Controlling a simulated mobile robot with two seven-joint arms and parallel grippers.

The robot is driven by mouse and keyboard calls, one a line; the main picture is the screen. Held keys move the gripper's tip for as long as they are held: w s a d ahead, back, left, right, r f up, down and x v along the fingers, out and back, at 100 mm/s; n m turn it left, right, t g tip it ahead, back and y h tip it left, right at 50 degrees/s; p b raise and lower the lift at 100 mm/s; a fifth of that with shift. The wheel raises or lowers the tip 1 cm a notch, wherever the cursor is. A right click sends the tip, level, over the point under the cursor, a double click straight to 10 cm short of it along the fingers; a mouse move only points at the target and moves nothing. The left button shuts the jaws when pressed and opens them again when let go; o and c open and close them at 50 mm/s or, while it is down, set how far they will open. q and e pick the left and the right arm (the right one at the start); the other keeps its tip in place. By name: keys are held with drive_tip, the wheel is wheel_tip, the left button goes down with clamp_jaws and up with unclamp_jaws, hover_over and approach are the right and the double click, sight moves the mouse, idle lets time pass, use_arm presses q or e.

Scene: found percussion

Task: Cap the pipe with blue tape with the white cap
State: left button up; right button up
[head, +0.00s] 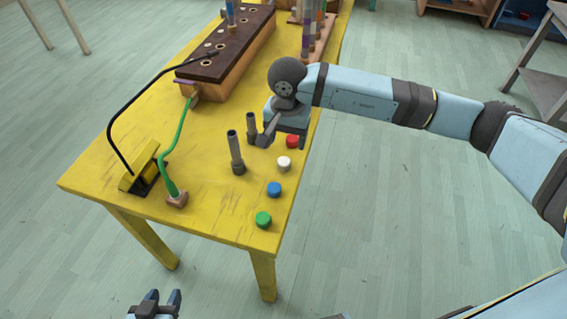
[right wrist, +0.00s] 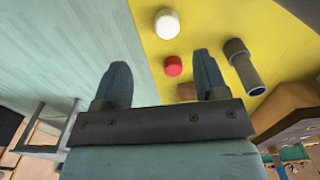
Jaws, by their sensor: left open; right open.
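The white cap (head: 284,163) sits on the yellow table near its right edge, between a red cap (head: 292,141) and a blue cap (head: 274,189). It also shows in the right wrist view (right wrist: 167,23). A pipe with bluish bands (head: 230,14) stands in the dark-topped box at the back; its top is cut off by the frame. My right gripper (head: 284,139) is open and empty above the table. In the right wrist view, the red cap (right wrist: 172,66) shows between its fingers. My left gripper (head: 163,296) is open and empty, low at the bottom left, off the table.
Two plain grey pipes (head: 237,155) stand left of the caps. A green cap (head: 263,219) is near the front corner. A dark-topped wooden box (head: 185,78), cables and a yellow block (head: 136,172) occupy the left side. Several taped pipes (head: 306,35) stand at the back right.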

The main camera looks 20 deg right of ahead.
hover_over(284, 161)
drive_tip(key=f, duration=0.4)
drive_tip(key=shift+s+d+f, duration=0.15)
drive_tip(key=shift+s, duration=0.25)
drive_tip(key=f, duration=0.3)
drive_tip(key=w+f, duration=0.1)
drive_tip(key=f, duration=0.1)
drive_tip(key=shift+f, duration=0.1)
drive_tip(key=c, duration=1)
